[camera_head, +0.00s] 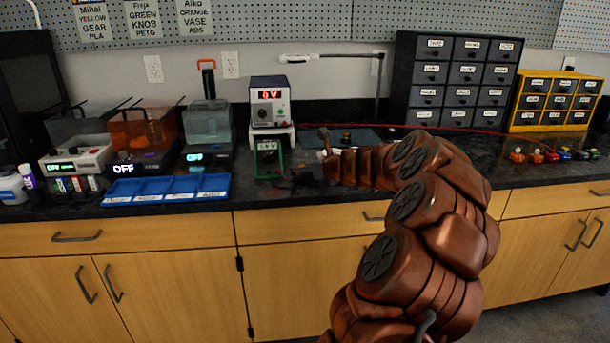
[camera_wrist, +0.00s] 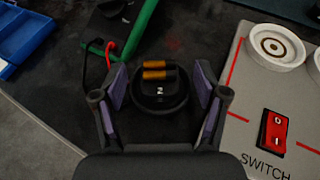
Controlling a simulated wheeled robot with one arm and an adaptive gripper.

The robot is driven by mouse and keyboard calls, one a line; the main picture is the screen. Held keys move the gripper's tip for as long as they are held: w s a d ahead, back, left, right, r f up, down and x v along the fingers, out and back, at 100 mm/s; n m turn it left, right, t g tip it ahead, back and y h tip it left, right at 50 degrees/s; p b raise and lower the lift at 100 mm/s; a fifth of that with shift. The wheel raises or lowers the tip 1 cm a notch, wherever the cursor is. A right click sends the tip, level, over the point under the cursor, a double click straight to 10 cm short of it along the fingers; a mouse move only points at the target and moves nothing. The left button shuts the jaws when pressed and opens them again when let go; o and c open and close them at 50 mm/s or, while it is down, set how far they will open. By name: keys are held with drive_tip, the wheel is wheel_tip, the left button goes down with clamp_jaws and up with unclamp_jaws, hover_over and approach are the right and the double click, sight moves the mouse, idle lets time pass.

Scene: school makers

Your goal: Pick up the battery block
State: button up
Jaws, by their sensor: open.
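The fingers are open, one on each side, with a visible gap left and right. I cannot tell how high the fingers are above the counter. In the head view my arm reaches to the counter just right of the green-framed meter (camera_head: 268,160), and the fingers and block are too dark and small to make out clearly.
A grey panel (camera_wrist: 262,88) with a red switch (camera_wrist: 274,132) and white round pads lies close to the right finger. The green meter's edge and red and black leads are just beyond the block. A blue tray (camera_head: 168,189) lies left. A power supply (camera_head: 271,101) stands behind.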

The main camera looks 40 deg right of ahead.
drive_tip(key=c, duration=1.3)
drive_tip(key=shift+r, duration=0.1)
drive_tip(key=shift+c, duration=0.3)
drive_tip(key=shift+r, duration=0.1)
